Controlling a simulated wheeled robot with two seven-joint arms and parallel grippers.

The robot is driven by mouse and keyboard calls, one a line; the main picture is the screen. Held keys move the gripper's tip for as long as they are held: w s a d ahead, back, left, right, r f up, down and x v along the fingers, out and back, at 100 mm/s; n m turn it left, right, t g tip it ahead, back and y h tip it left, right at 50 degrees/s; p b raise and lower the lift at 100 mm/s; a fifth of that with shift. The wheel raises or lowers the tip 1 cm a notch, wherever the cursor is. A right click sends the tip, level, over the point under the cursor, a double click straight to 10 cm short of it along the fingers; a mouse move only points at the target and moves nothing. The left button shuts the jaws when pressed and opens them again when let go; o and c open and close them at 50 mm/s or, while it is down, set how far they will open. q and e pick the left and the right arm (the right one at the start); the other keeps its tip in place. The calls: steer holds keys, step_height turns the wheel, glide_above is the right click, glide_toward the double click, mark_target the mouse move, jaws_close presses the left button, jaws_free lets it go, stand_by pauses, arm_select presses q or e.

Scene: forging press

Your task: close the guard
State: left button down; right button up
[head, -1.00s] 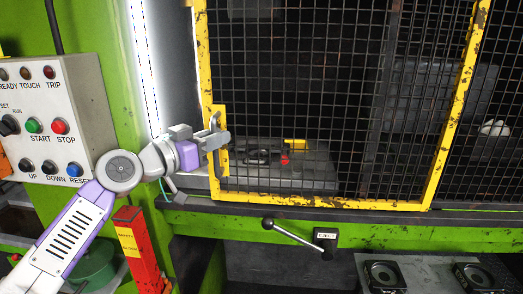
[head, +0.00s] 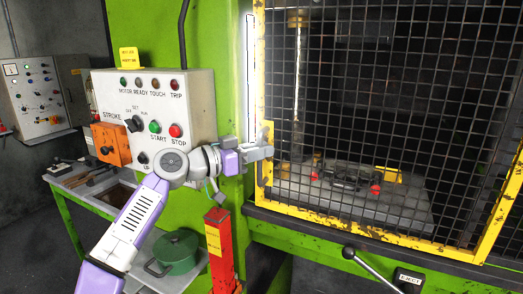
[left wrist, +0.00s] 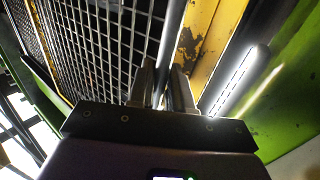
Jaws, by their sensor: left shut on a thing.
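The guard is a black mesh panel in a worn yellow frame (head: 260,75) across the front of the press. Its left upright stands right beside the lit strip on the green press column. My left gripper (head: 262,152) is at the handle (head: 267,166) on that left upright, shut on it. In the left wrist view the fingers (left wrist: 162,88) close around a grey bar of the handle (left wrist: 173,40), with the mesh to the left and the yellow upright (left wrist: 205,45) to the right. The fingertips are partly hidden in the head view. My right gripper is not in view.
A control box (head: 190,88) with buttons hangs on the green column behind my left arm. A red post (head: 220,255) and a green pot (head: 176,250) stand below. An eject lever (head: 370,268) sticks out under the guard. Dies (head: 350,180) sit behind the mesh.

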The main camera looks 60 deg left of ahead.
arm_select(q)
steer(key=c, duration=1.2)
jaws_free()
steer(key=shift+r, duration=0.1)
steer(key=s, duration=0.7)
steer(key=shift+s+p, duration=0.3)
steer(key=shift+p, duration=0.05)
